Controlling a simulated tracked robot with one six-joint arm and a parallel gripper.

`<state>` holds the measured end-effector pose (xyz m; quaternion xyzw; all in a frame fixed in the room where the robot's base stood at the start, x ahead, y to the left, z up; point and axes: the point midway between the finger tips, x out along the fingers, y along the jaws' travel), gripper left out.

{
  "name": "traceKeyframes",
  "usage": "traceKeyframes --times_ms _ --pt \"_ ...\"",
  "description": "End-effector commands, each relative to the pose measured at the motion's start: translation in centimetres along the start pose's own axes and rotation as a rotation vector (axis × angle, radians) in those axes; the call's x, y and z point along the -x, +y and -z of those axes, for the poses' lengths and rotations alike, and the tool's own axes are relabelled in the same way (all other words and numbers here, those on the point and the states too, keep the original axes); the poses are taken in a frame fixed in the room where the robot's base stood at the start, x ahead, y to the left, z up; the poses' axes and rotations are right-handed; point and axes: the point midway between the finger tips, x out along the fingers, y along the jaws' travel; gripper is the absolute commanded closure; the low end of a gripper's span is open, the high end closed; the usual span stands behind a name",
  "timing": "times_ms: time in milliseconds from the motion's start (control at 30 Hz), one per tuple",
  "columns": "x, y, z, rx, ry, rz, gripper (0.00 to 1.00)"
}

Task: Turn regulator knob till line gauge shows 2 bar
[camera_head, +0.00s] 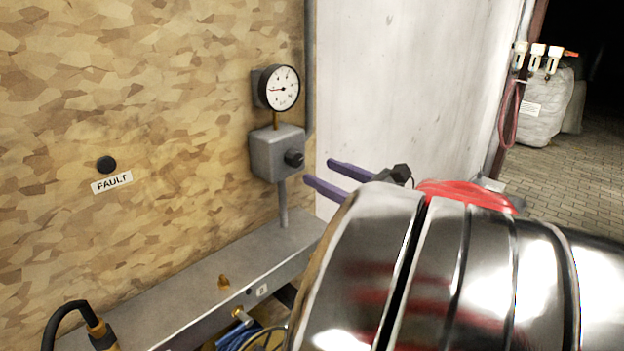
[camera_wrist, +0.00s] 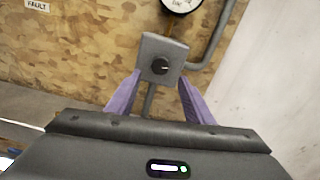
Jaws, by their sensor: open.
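The regulator is a grey box (camera_head: 270,153) on the chipboard wall, with a black knob (camera_head: 294,158) on its front. The knob also shows in the wrist view (camera_wrist: 160,66), with a light mark pointing right. In the wrist view only the gauge's lower part (camera_wrist: 181,3) shows. My gripper (camera_head: 326,173) has two purple fingers, open and empty, apart from the knob. In the wrist view the fingers flank the box's lower part, with the knob between and above them.
A grey ledge (camera_head: 205,285) runs along the wall below the regulator. A grey pipe (camera_head: 309,70) runs down the wall beside the gauge. A FAULT label (camera_head: 112,182) sits under a black button (camera_head: 106,164) on the left. A cable with a yellow connector (camera_head: 101,335) is at lower left.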

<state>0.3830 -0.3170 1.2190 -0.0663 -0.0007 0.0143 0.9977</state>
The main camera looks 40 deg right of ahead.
Motion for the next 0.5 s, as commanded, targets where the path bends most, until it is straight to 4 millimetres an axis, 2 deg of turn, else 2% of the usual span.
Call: traceKeyframes --times_ms 300,500 --pt "3.8 -0.1 0.0 0.001 0.000 0.003 0.52" --pt "5.4 0.0 0.1 0.000 0.000 0.001 0.52"
